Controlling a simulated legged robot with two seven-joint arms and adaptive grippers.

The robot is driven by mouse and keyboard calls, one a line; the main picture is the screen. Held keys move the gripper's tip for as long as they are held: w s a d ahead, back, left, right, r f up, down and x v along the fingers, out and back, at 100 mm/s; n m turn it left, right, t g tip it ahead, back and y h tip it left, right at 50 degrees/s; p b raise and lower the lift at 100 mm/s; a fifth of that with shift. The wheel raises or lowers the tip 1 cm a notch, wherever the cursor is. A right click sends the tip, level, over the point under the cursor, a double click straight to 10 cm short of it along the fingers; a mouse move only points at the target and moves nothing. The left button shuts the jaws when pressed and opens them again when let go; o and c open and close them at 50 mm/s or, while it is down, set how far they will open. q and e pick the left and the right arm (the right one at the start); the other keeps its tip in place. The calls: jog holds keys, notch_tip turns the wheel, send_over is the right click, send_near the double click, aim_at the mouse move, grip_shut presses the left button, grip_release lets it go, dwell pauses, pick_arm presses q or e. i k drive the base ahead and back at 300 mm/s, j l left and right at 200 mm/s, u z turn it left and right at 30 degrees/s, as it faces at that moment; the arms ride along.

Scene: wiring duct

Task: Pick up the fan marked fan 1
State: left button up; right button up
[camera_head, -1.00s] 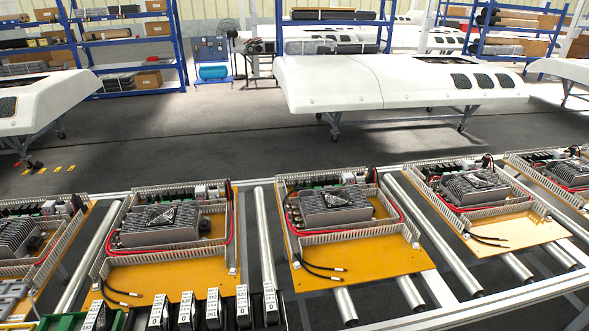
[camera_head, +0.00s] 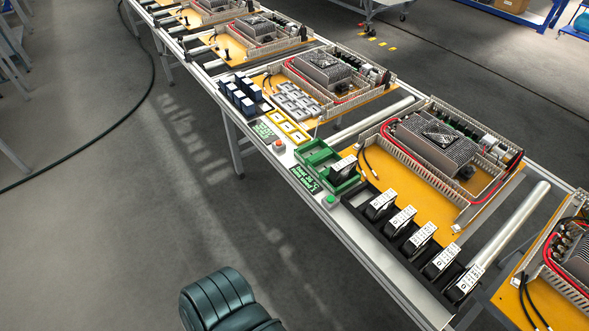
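Several black fans with white labelled tops stand in a row in a black rack (camera_head: 362,214) at the front edge of the conveyor. They run from one fan (camera_head: 381,204) at the upper left to another fan (camera_head: 464,283) at the lower right. One more black fan (camera_head: 343,168) stands at the green tray (camera_head: 316,156). The label markings are too small to read, so I cannot tell which is fan 1. Neither gripper shows. A dark ribbed part of my own body is at the bottom edge, well away from the fans.
An orange board (camera_head: 400,185) with a finned grey unit (camera_head: 435,138) lies behind the rack. Left of the green tray are a yellow tray (camera_head: 290,127), a red button (camera_head: 279,143) and a tray of dark blue parts (camera_head: 243,93). A green button (camera_head: 331,199) sits nearby.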

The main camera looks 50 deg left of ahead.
aim_at(345, 168)
jog(key=u, duration=1.25)
